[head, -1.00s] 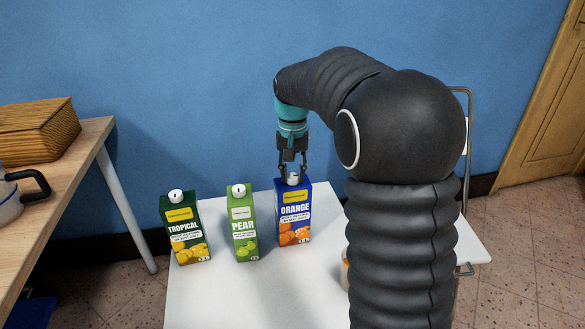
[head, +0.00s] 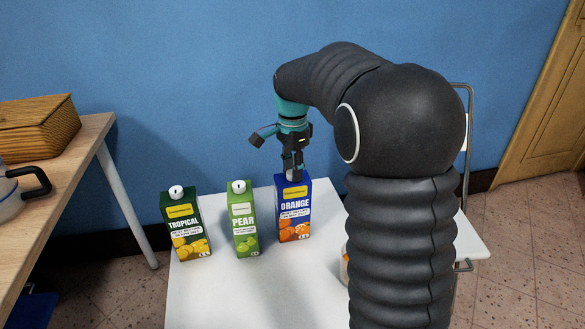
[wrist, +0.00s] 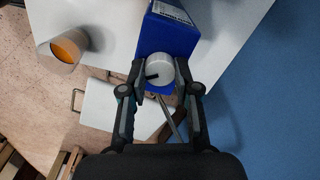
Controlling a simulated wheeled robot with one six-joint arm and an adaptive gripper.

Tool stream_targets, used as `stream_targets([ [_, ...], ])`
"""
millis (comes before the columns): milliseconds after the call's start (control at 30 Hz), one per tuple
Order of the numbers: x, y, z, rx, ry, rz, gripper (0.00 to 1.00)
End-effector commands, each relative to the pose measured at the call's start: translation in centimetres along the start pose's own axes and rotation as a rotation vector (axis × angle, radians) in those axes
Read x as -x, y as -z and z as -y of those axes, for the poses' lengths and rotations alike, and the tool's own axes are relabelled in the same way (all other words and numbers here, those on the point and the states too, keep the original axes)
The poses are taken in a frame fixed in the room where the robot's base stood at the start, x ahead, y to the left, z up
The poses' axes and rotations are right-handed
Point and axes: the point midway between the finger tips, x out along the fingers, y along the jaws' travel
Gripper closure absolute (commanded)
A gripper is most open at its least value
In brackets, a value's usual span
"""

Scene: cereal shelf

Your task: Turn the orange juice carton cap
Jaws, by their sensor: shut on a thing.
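The blue orange juice carton (head: 294,214) stands upright on the white table, at the right of the row of cartons. It also shows in the wrist view (wrist: 168,33). Its white cap (wrist: 160,69) is on top, with a dark mark on it. My gripper (wrist: 160,78) is directly above the carton, pointing down, with its two fingers closed on either side of the cap. In the head view my gripper (head: 292,168) hides most of the cap.
A green pear carton (head: 244,225) and a dark green tropical carton (head: 186,228) stand to the left on the white table (head: 270,285). A cup with orange contents (wrist: 68,50) stands on the table, mostly behind my arm in the head view. A blue wall is close behind.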

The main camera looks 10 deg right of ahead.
Motion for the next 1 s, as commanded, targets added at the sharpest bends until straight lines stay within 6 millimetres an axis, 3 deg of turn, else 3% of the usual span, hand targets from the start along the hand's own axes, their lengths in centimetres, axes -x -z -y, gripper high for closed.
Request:
stream_targets([
  [500, -0.06, -0.02, 0.01, -0.441, -0.001, 0.001, 1.00],
  [1000, -0.05, -0.02, 0.01, -0.617, -0.001, 0.000, 1.00],
])
